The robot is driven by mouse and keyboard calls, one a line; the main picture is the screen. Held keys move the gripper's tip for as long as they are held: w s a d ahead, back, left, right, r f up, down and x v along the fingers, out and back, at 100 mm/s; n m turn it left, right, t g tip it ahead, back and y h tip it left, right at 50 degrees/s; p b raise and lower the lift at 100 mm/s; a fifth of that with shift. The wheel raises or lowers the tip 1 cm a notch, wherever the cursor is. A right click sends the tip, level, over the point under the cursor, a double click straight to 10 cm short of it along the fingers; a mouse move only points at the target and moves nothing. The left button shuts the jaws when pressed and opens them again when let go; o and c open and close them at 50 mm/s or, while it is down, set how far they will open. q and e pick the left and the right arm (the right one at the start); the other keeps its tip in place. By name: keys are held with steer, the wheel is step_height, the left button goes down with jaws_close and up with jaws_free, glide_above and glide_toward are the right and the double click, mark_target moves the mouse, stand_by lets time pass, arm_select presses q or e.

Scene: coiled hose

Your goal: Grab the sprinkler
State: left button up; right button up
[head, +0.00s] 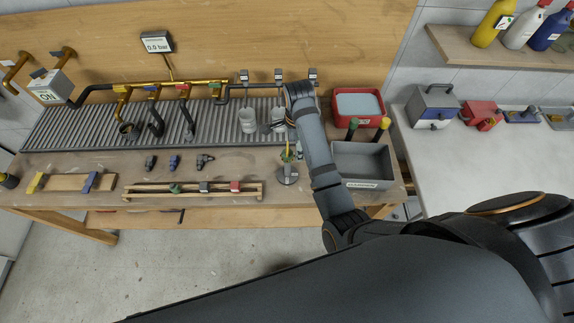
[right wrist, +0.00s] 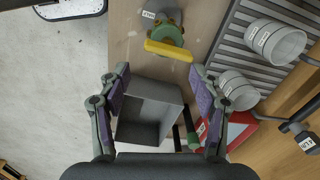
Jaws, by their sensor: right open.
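The sprinkler (head: 288,174) stands on the workbench, with a grey round base, a green body and a yellow bar on top. In the right wrist view the sprinkler (right wrist: 166,48) lies just beyond the fingertips, at the top middle. My right gripper (right wrist: 160,78) is open and empty, its two fingers spread apart and not touching the sprinkler. In the head view my right gripper (head: 292,136) is partly hidden by its own arm, close above the sprinkler. My left gripper is not in view.
A grey bin (head: 362,163) stands right of the sprinkler; a red tub (head: 357,120) is behind it. Metal cups (head: 247,121) stand on the ribbed tray (head: 70,130). A wooden rack (head: 190,197) with fittings is at the bench's front left.

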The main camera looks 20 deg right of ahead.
steer(key=r+m, duration=0.1)
steer(key=w+a+r+m, duration=0.1)
steer(key=r, duration=0.1)
steer(key=a+r+m, duration=0.1)
steer(key=shift+w+r, duration=0.3)
steer(key=shift+r, duration=0.05)
steer(key=shift+d+f+p, duration=0.1)
steer(key=shift+f+p, duration=0.2)
steer(key=shift+f, duration=0.05)
steer(key=p, duration=0.1)
glide_toward(287, 165)
steer(key=shift+w+d+r, duration=0.15)
steer(key=shift+w+d, duration=0.45)
steer(key=shift+w, duration=0.25)
steer(key=shift+s+a+f+p, duration=0.1)
steer(key=shift+f+p, duration=0.2)
steer(key=shift+p, duration=0.2)
step_height(287, 165, down, 4)
steer(key=shift+s+a+p, duration=0.1)
steer(key=shift+a+p, duration=0.05)
steer(key=shift+p, duration=0.6)
steer(key=shift+f, duration=0.3)
jaws_close()
